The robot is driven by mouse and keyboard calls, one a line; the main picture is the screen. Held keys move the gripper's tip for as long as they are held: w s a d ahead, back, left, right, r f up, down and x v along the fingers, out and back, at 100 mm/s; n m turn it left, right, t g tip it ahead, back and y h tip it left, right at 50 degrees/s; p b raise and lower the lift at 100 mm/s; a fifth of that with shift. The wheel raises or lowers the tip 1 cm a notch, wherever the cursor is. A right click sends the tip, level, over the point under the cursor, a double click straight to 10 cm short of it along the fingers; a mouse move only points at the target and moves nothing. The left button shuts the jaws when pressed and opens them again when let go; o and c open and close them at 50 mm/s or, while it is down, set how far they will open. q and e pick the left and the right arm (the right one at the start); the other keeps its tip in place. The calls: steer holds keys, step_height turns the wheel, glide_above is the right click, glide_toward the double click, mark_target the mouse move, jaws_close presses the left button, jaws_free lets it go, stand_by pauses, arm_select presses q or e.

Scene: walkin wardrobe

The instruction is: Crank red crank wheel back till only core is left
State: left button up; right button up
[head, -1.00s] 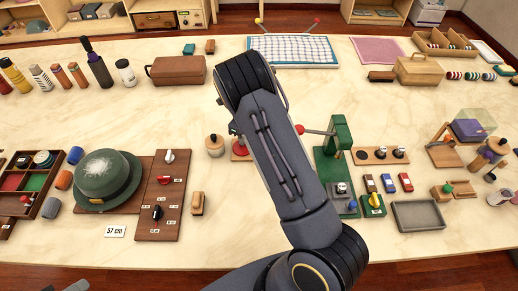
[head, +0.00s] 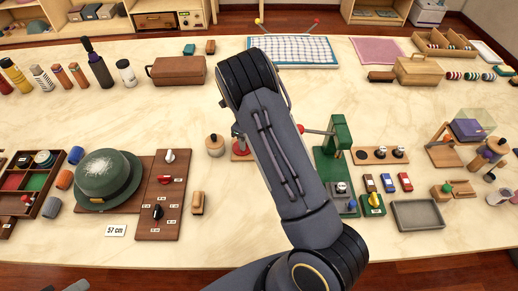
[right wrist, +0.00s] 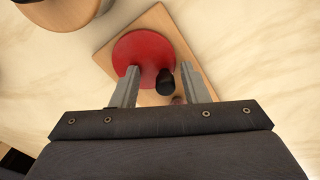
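The red crank wheel (right wrist: 145,50) is a flat red disc on a wooden plate (right wrist: 104,55) in the right wrist view. A black knob (right wrist: 165,82) stands up near its rim. My right gripper (right wrist: 160,68) is open, one finger on each side of the knob, with a visible gap at the left finger. Whether the right finger touches the knob is unclear. In the head view my right forearm hides most of the wheel; a red sliver (head: 240,154) shows at its left. A pale grey tip at the bottom left edge (head: 76,286) seems to be my left gripper.
A round wooden lidded jar (head: 215,146) stands just left of the wheel. A green press-like device (head: 341,135) with a red-balled lever stands to the right.

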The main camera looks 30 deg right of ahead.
steer(key=shift+d+r+p, duration=0.1)
steer(key=shift+r+p, duration=0.55)
steer(key=shift+r, duration=0.05)
step_height(320, 180, up, 5)
steer(key=p, duration=0.3)
steer(key=shift+r+p, duration=0.1)
steer(key=shift+p, duration=0.3)
steer(key=shift+r, duration=0.25)
